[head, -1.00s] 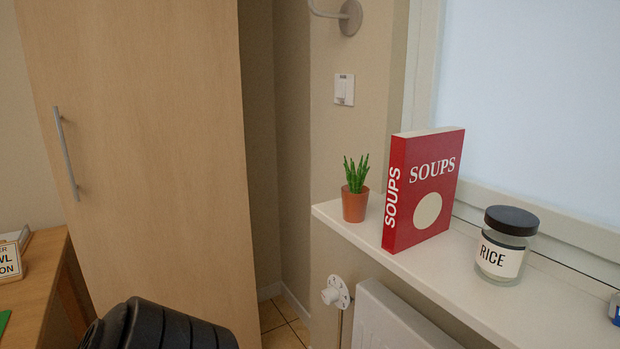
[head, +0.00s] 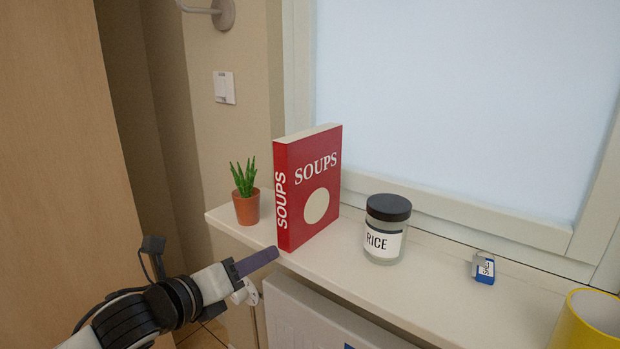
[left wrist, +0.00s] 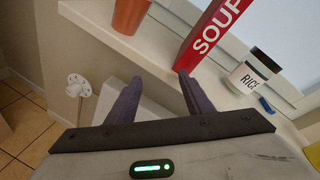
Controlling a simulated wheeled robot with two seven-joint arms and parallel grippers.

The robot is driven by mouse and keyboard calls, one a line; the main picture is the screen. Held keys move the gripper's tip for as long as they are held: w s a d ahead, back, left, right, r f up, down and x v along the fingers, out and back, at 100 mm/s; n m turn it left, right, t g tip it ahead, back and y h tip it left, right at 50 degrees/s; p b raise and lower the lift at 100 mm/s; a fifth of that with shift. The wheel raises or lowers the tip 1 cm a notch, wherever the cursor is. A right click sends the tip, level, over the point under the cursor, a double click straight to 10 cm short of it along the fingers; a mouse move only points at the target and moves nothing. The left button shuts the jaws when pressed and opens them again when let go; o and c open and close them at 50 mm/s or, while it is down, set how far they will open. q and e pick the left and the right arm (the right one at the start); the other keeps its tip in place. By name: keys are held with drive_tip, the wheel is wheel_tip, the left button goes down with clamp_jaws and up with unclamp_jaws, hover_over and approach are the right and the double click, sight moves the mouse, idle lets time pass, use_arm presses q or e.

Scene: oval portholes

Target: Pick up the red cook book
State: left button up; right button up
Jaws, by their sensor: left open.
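The red cook book (head: 307,190), marked SOUPS, stands upright on the white window sill with its spine toward the left front. It also shows in the left wrist view (left wrist: 209,38), beyond my fingers. My left gripper (head: 258,262) is in front of the sill, just below and in front of the book's lower spine edge, apart from it. In the left wrist view my left gripper (left wrist: 158,95) has its two purple fingers spread with nothing between them. My right gripper is not in view.
A potted plant (head: 247,207) stands close left of the book. A RICE jar (head: 385,243) stands to its right, then a small blue-and-white item (head: 484,268) and a yellow cup (head: 588,325). A radiator (head: 320,318) is below the sill (head: 430,268); the window is behind.

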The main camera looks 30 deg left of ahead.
sight(279, 196)
use_arm(q)
drive_tip(key=r+m+t+h, duration=0.1)
drive_tip(key=r+m, duration=0.2)
drive_tip(key=w+d+r+m+t, duration=0.1)
drive_tip(key=r+m, duration=0.2)
drive_tip(key=r, duration=0.1)
drive_tip(key=w+d+r+m+t+h, duration=0.1)
drive_tip(key=r+m, duration=0.2)
drive_tip(key=r, duration=0.1)
drive_tip(key=shift+r+h, duration=0.2)
drive_tip(key=shift+h, duration=0.1)
drive_tip(key=shift+w+r, duration=0.1)
drive_tip(key=shift+w, duration=0.25)
drive_tip(key=w, duration=0.3)
drive_tip(key=shift+w+p, duration=0.25)
drive_tip(key=shift+p, duration=0.05)
drive_tip(key=shift+w+d+f+p, duration=0.1)
drive_tip(key=shift+w+d+p, duration=0.1)
drive_tip(key=shift+w, duration=0.6)
drive_tip(key=shift+w+d+f+p, duration=0.1)
drive_tip(key=shift+w+p, duration=0.1)
drive_tip(key=shift+w, duration=0.55)
drive_tip(key=shift+w+d+p, duration=0.1)
drive_tip(key=shift+w+p, duration=0.1)
drive_tip(key=shift+w, duration=0.6)
drive_tip(key=shift+w+d+f, duration=0.1)
drive_tip(key=shift+w, duration=0.5)
drive_tip(key=shift+c, duration=0.2)
clamp_jaws()
